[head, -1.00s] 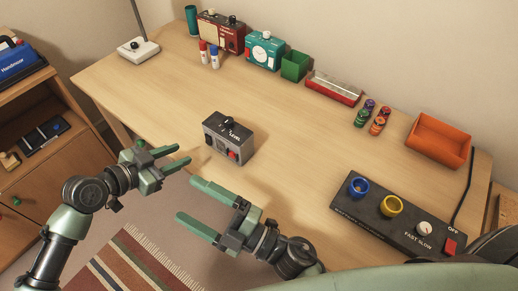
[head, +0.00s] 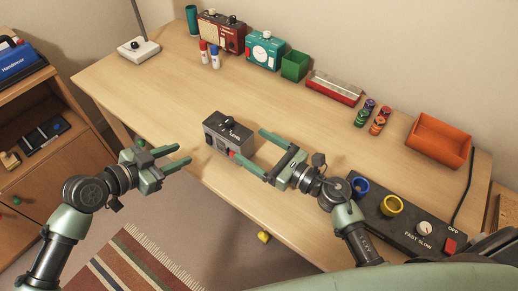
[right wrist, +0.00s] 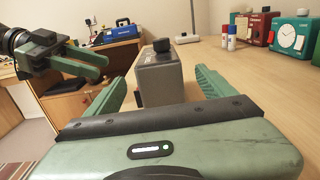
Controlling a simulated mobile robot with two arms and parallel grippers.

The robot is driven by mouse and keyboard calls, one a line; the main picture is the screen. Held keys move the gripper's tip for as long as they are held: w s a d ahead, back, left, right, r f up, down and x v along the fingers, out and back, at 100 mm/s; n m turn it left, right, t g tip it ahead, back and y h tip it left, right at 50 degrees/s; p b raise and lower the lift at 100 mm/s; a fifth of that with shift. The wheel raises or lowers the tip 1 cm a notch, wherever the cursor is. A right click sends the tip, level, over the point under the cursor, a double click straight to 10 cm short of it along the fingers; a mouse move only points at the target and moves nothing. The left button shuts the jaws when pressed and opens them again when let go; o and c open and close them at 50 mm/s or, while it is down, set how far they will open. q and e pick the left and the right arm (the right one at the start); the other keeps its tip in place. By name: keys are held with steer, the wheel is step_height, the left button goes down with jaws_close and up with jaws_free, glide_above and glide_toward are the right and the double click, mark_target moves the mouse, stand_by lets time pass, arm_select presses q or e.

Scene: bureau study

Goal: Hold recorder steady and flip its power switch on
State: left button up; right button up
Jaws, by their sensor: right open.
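The recorder, a small grey box (head: 222,137) with a black knob on top and the word LEVEL, stands upright near the desk's front left edge. In the right wrist view it (right wrist: 160,78) shows between my finger tips. My right gripper (head: 250,145) is open and empty at the recorder's right side, its fingers pointing at it; contact cannot be told.
A black panel (head: 372,213) with blue and yellow rings lies under and beside my right arm. The desk (head: 165,90) behind the recorder is clear.

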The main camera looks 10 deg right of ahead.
mark_target(236, 137)
steer(key=x, duration=0.7)
steer(key=shift+s, duration=0.1)
steer(key=c, duration=1.7)
arm_select(q)
steer(key=shift+c, duration=0.9)
arm_select(e)
jaws_close()
arm_select(q)
steer(key=c, duration=0.6)
steer(key=m, duration=0.2)
steer(key=s+a+m, duration=0.1)
steer(key=shift+a+m, duration=0.15)
steer(key=shift+m, duration=0.25)
jaws_close()
steer(key=a+m, duration=0.1)
steer(key=m, duration=0.3)
steer(key=s+a+m, duration=0.1)
steer(key=m, duration=0.2)
steer(key=s+a+r+m, duration=0.1)
steer(key=m, duration=0.3)
steer(key=shift+s+m, duration=0.25)
steer(key=shift+m, duration=0.05)
